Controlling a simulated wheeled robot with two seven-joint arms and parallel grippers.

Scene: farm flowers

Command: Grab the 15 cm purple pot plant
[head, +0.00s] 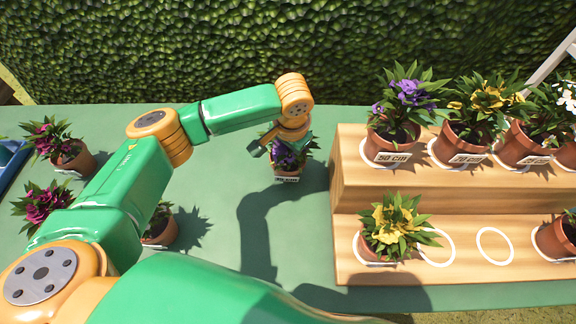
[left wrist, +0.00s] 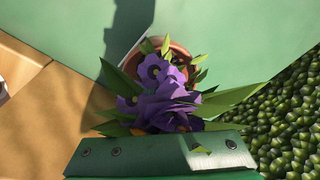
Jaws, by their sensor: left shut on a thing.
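A small purple-flowered pot plant (head: 300,156) is at the middle of the green table, left of the wooden stand. Its label is too small to read surely. My left gripper (head: 272,146) reaches it from above and is shut on it, partly covering flowers and pot. In the left wrist view, the purple flowers (left wrist: 168,100) and green leaves lie right against the green gripper (left wrist: 160,145), with the brown pot (left wrist: 180,58) behind them. The exact grip point is hidden, and I cannot tell whether the pot touches the table. My right gripper is not in view.
A two-step wooden stand (head: 350,200) at right holds a larger purple plant (head: 393,130), yellow plants and a white one. The lower step has a yellow plant (head: 388,245) and empty white rings (head: 495,231). Magenta plants (head: 75,155) stand at left. A hedge rises behind.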

